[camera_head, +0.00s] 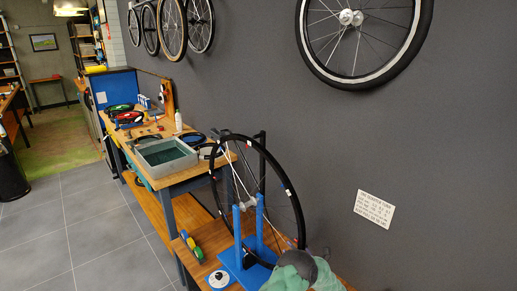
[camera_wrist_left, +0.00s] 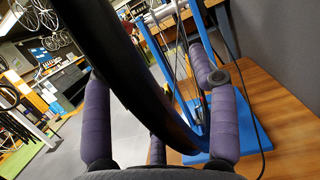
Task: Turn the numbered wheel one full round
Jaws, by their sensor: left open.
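The numbered wheel (camera_head: 298,205) is a black-tyred bicycle wheel with small pale and red marks on its rim, too small to read. It stands upright in a blue stand (camera_head: 237,222) on the near wooden bench. My left gripper (camera_head: 290,244) is at the near lower side of the wheel, mostly hidden behind its grey wrist in the head view. In the left wrist view its purple padded fingers are spread, with the tyre (camera_wrist_left: 120,60) passing between them. I cannot tell whether they touch it. The stand's blue base (camera_wrist_left: 250,130) shows behind the right finger. My right gripper is out of view.
Screwdriver-like tools with coloured handles (camera_head: 191,247) and a white roll (camera_head: 219,279) lie left of the stand. A grey tray (camera_head: 165,157) sits on the farther bench. A dark wall with a white sign (camera_head: 374,210) stands close on the right. A cable runs beside the stand.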

